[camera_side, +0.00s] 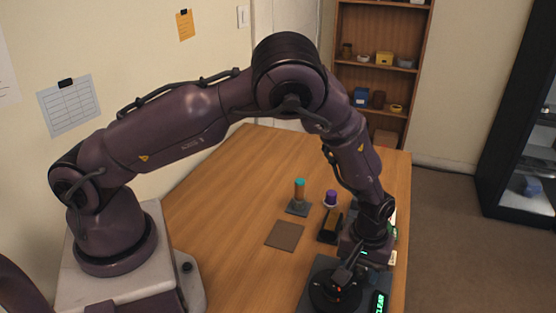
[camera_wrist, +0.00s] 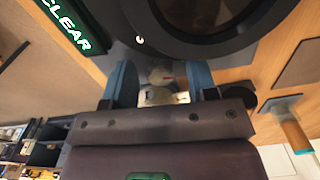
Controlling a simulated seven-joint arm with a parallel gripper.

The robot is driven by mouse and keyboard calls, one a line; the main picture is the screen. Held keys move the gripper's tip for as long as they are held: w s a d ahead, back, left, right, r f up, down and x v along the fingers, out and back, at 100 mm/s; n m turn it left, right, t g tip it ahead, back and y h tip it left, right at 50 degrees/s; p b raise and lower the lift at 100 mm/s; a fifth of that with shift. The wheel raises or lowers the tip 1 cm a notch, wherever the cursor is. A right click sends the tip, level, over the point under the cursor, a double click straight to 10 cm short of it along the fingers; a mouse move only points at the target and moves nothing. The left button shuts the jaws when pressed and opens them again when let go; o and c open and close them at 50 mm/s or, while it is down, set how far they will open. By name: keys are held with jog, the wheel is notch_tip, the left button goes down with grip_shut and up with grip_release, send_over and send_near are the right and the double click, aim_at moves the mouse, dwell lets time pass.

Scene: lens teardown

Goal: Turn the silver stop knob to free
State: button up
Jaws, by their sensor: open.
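The silver stop knob (camera_wrist: 158,75) shows in the wrist view as a small grey piece with a trace of red, above a pale block. It lies between the two blue-grey fingers of my gripper (camera_wrist: 161,80). The fingers are apart, and a gap shows on each side of the knob. Which way the knob points is too small to tell. Beyond it is the round dark lens fixture (camera_wrist: 205,40), also seen in the side view (camera_side: 322,290). In the side view my gripper (camera_side: 345,274) is low over that fixture and hides the knob.
A display reading CLEAR in green (camera_wrist: 68,25) stands beside the fixture. The table's left part is clear.

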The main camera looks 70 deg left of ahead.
aim_at(360, 268)
jog(key=m, duration=0.6)
notch_tip(360, 268, up, 13)
jog(key=s+a+r+m, duration=0.2)
jog(key=s+a+r, duration=0.2)
jog(key=s+r, duration=0.2)
jog(key=s+a+r+m, duration=0.2)
jog(key=s+a+r, duration=0.3)
jog(key=s, duration=0.4)
jog(key=shift+s+a+r+y, duration=0.2)
jog(key=shift+a+r+y, duration=0.1)
jog(key=shift+r, duration=0.35)
